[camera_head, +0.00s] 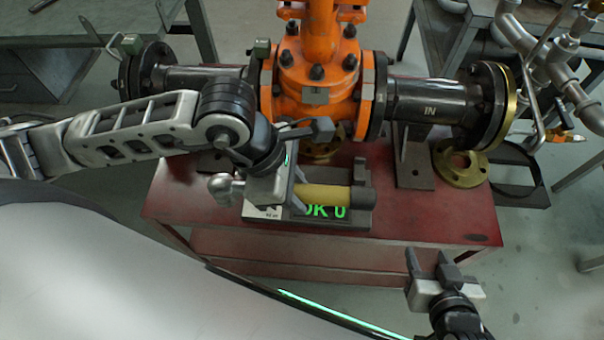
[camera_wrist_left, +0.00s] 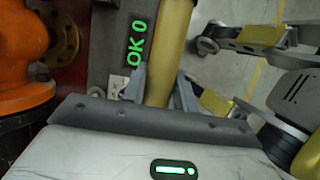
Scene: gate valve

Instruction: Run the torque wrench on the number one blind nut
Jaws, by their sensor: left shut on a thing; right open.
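The torque wrench (camera_head: 322,196) has a yellow handle, a dark end on the right and a metal head on the left. It lies along its grey stand (camera_head: 362,217), whose display (camera_head: 324,212) reads "OK 0" in green. My left gripper (camera_head: 292,193) is shut on the torque wrench near the head side. The left wrist view shows the fingers on both sides of the yellow handle (camera_wrist_left: 172,45). My right gripper (camera_head: 433,267) is open and empty in front of the bench. Bolted flanges end the valve's pipe (camera_head: 425,98); no nut number is readable.
The orange gate valve (camera_head: 312,75) stands on the red bench (camera_head: 440,218) behind the wrench. Grey pipework (camera_head: 560,60) stands at the far right. The bench's front right is clear.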

